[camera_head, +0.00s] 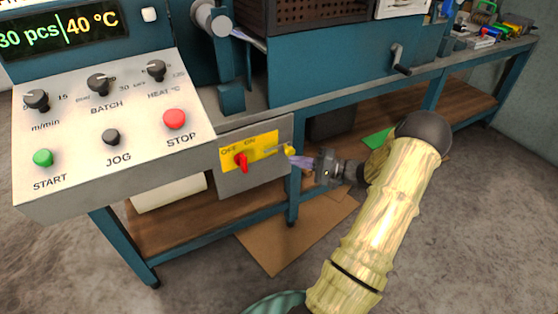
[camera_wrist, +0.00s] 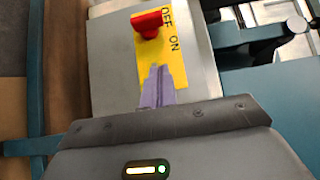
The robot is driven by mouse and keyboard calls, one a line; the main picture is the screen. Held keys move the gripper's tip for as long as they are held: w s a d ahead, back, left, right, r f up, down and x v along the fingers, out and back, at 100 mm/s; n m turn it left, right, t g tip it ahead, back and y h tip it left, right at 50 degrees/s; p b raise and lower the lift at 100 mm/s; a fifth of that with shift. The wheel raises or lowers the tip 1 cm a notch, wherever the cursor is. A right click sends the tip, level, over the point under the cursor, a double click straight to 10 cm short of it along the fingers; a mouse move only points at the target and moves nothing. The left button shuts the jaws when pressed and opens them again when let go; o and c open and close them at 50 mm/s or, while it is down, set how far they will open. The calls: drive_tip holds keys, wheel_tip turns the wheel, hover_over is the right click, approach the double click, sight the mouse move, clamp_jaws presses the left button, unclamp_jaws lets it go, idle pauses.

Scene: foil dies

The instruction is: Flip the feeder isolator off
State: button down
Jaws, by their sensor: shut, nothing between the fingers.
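The feeder isolator is a red handle (camera_head: 241,162) on a yellow plate (camera_head: 265,147) marked OFF and ON, on a grey box. In the head view the handle points mostly downward, below the two labels; I cannot tell for sure which setting it is in. In the wrist view the red handle (camera_wrist: 148,24) is beside OFF, near the plate's far end. My gripper (camera_head: 294,158) is to the right of the plate, and its purple-grey fingers (camera_wrist: 157,86) are shut and empty. They overlap the ON end of the yellow plate (camera_wrist: 176,69), apart from the handle.
The control panel (camera_head: 105,125) with START, JOG and STOP buttons stands left of the isolator box (camera_head: 284,127). A teal bench leg (camera_head: 291,205) is below it. A crank handle (camera_head: 400,62) juts out at the upper right. Cardboard (camera_head: 290,245) lies on the floor.

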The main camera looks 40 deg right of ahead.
sight(244, 163)
drive_tip(key=s+a+b+x, duration=0.1)
drive_tip(key=b+x, duration=0.3)
drive_tip(key=x, duration=0.8)
drive_tip(key=shift+s+a, duration=0.35)
drive_tip(key=shift+a, duration=0.35)
